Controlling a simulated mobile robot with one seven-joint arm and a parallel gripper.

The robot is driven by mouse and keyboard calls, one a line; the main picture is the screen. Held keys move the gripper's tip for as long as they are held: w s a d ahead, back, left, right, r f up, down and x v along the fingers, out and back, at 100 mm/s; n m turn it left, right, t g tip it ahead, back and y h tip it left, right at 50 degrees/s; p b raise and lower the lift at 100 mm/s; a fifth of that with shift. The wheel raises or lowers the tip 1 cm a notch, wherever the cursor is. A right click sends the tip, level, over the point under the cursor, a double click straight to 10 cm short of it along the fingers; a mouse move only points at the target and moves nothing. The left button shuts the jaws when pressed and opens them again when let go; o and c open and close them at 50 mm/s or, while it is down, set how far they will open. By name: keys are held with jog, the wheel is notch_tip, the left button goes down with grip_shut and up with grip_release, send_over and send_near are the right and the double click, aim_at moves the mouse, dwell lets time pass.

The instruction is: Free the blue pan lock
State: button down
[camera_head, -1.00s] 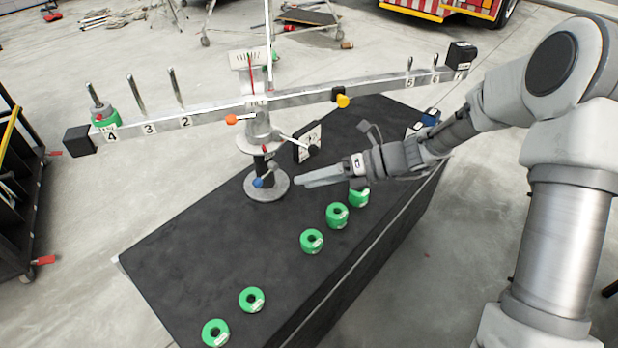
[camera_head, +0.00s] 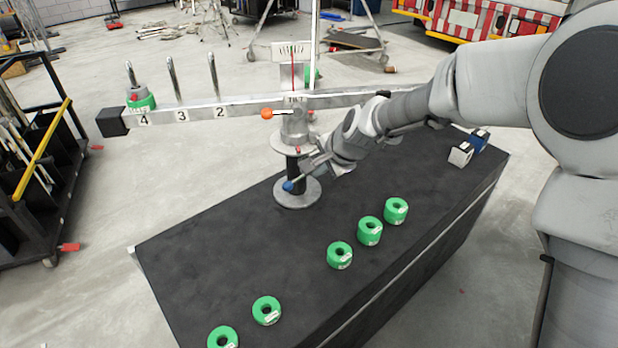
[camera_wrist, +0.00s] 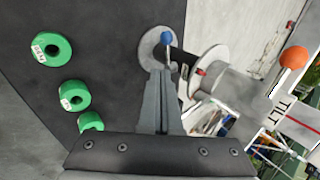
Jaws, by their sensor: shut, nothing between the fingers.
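The blue pan lock is a blue knob (camera_head: 289,186) on a short stem, low on the dark column of the balance stand, just above its round grey base (camera_head: 298,199). In the wrist view the blue knob (camera_wrist: 166,37) shows just beyond the fingertips, over the round base. My gripper (camera_head: 312,170) is shut and empty, close to the right of the knob. In the wrist view its two fingers (camera_wrist: 157,74) lie together and point toward the knob. I cannot tell whether they touch the stem.
Several green ring weights (camera_head: 340,254) lie on the black table (camera_head: 200,260) in front. Small boxes (camera_head: 461,154) stand at the right. The table's left part is clear.

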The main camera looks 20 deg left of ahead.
jog(key=b, duration=0.2)
send_near(295, 182)
jog(key=s+x, duration=0.1)
jog(key=x, duration=0.4)
jog(key=shift+w+a+f+b, duration=0.35)
jog(key=shift+w+f, duration=0.3)
jog(key=shift+w, duration=0.1)
